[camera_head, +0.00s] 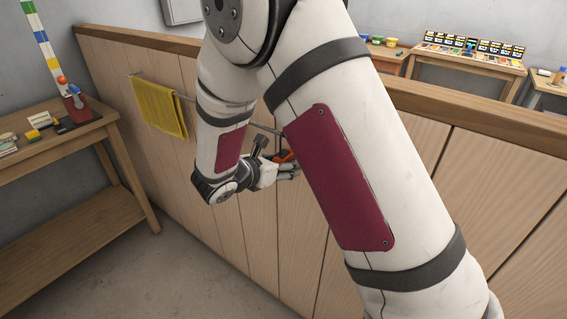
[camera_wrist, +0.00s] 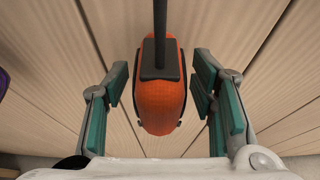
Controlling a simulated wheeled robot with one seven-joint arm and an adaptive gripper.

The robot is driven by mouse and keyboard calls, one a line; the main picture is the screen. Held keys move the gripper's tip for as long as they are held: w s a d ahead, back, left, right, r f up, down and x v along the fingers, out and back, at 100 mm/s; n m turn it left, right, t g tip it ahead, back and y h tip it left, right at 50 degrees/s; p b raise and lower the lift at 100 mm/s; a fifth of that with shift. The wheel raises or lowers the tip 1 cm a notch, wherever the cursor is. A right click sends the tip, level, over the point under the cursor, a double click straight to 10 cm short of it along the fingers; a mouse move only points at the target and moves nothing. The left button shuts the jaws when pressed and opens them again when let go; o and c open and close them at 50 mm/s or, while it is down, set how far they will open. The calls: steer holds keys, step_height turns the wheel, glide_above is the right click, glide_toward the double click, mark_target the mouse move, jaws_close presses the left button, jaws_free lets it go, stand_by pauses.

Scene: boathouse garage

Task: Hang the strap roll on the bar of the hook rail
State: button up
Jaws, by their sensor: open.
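The strap roll (camera_wrist: 160,100) is orange with a dark band and a dark strap running up out of the wrist view. In the head view its orange part (camera_head: 284,156) shows small beside my gripper (camera_head: 289,169), partly hidden by my arm. My gripper is open, with one green-padded finger on each side of the roll and visible gaps between pads and roll. The bar of the hook rail (camera_head: 188,98) runs along the wooden panel wall. The orange part is just below the bar's line; where the strap meets the bar is hidden.
A yellow towel (camera_head: 160,107) hangs on the bar to the left. A wooden workbench (camera_head: 50,148) stands at the left. A purple thing (camera_wrist: 3,82) shows at the wrist view's left edge. The floor at lower left is clear.

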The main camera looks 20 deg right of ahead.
steer(key=v, duration=1.1)
steer(key=s+d+r+m+g+y, duration=0.3)
steer(key=s+d+r+m+g, duration=0.45)
steer(key=s+d+m, duration=0.65)
steer(key=s+a+r+m+t+y, duration=0.2)
steer(key=s+m+y, duration=0.2)
steer(key=s+m, duration=0.1)
steer(key=s+a+r+m+t+y, duration=0.2)
steer(key=s+a+r+m+y, duration=0.1)
steer(key=s+m, duration=0.3)
steer(key=shift+s+a+y, duration=0.2)
steer(key=shift+s+y, duration=0.3)
steer(key=shift+s, duration=0.15)
steer(key=shift+r, duration=0.1)
